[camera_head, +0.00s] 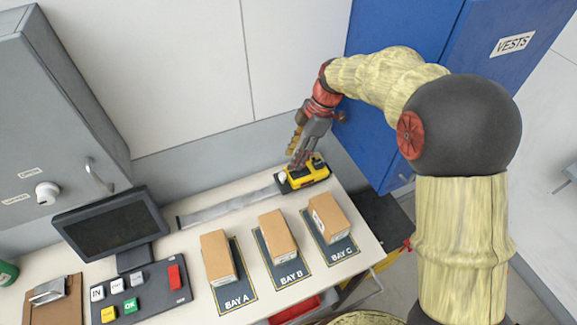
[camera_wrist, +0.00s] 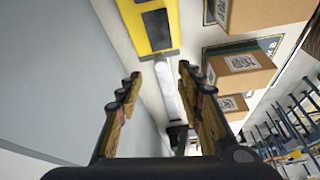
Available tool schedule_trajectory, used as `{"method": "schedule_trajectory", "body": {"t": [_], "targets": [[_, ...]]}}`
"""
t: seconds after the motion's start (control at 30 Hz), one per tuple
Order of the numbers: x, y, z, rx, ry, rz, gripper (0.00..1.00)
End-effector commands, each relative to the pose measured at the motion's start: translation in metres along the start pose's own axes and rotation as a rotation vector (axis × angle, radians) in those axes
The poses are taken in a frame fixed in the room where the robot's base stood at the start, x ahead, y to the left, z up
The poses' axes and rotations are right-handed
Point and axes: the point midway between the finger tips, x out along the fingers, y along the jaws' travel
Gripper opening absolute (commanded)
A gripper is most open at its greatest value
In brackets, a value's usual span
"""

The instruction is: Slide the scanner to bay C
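The scanner (camera_head: 308,173) is a yellow and black unit at the right end of a grey rail (camera_head: 225,207) along the back of the counter, behind the bay C box. A small white part (camera_head: 282,177) shows at its left end. My gripper (camera_head: 297,160) is just above and behind the scanner. In the wrist view, the scanner (camera_wrist: 148,25) is at the top edge, partly cut off. The fingers of my gripper (camera_wrist: 160,82) are spread apart there, and neither visibly grips anything. Whether they touch the scanner is unclear.
Cardboard boxes stand on the mats of bay A (camera_head: 236,299), bay B (camera_head: 291,278) and bay C (camera_head: 343,253). A monitor (camera_head: 110,225) and button panel (camera_head: 140,292) are at left. A blue vests cabinet (camera_head: 395,40) stands at right. The rail left of the scanner is clear.

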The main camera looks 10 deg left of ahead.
Motion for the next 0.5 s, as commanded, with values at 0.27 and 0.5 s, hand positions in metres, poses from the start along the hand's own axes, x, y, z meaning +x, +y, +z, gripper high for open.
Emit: {"method": "schedule_trajectory", "body": {"t": [0.27,0.5], "targets": [[-0.04,0.001,-0.001,0.0,0.0,0.001,0.37],[-0.048,0.001,-0.002,0.0,0.0,0.001,0.37]]}}
